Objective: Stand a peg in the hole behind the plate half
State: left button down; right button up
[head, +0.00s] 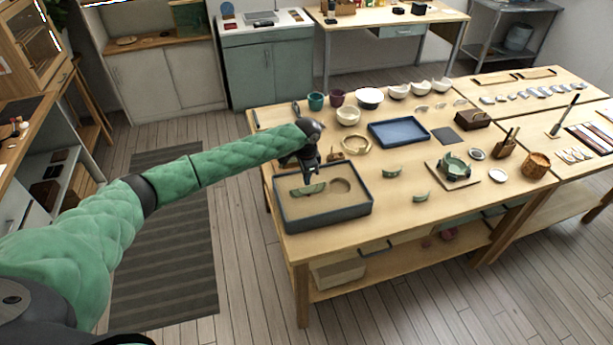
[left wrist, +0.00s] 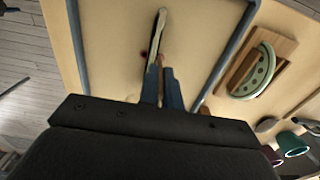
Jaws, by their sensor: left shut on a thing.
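The sand tray (head: 330,214) has a dark rim and stands at the table's near left corner. A green plate half (head: 308,188) stands in its sand; in the left wrist view the plate half (left wrist: 156,30) shows nearly edge-on. My left gripper (head: 312,180) is over the tray, close to the plate half. In the left wrist view my left gripper (left wrist: 161,88) is shut on a thin brown peg (left wrist: 159,61), whose tip shows beside the plate half. A small dark reddish spot (left wrist: 144,54), possibly the hole, lies near it. My right gripper is not in view.
A round mark (head: 340,185) is in the sand at right. A wooden stand (left wrist: 238,92) with a dotted green piece (left wrist: 258,74) lies outside the tray.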

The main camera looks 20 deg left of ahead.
pick_arm(q)
jog(key=shift+f, duration=0.25)
dwell(0.7)
jog(key=c, duration=1.5)
grip_release()
jog(key=shift+f, duration=0.15)
jog(key=shift+s, duration=0.15)
jog(key=shift+d, duration=0.1)
jog(key=shift+c, duration=0.9)
